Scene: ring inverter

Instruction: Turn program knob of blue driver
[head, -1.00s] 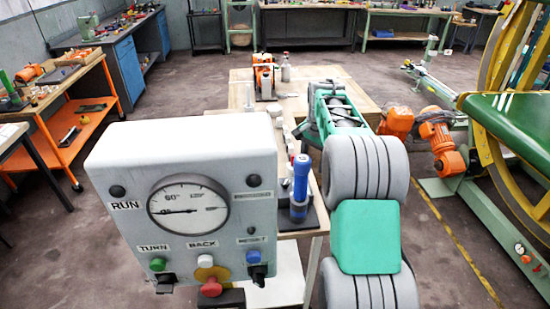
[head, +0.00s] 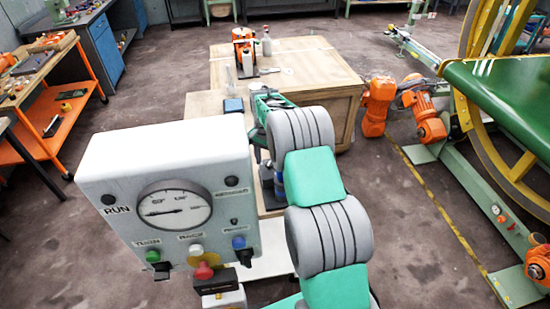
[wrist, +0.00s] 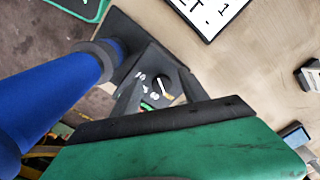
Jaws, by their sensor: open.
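The blue driver (wrist: 45,95) stands at the left of the wrist view, a blue cylinder with a grey collar at its dark base. A sloped dark panel on this base carries the program knob (wrist: 164,84), round and black with a white pointer, with white marks beside it. My gripper (wrist: 162,77) is open, its dark fingers on either side of the knob from this viewpoint. I cannot tell whether they touch it. In the head view a sliver of the blue driver (head: 279,184) shows beside my arm, which hides the knob and fingertips.
A white control box (head: 170,165) with a gauge and buttons stands close on the left of my arm. A wooden table (head: 290,75) holds an orange device (head: 243,50). A white card with black lettering (wrist: 208,12) lies near the driver. Orange motors (head: 378,105) stand at the right.

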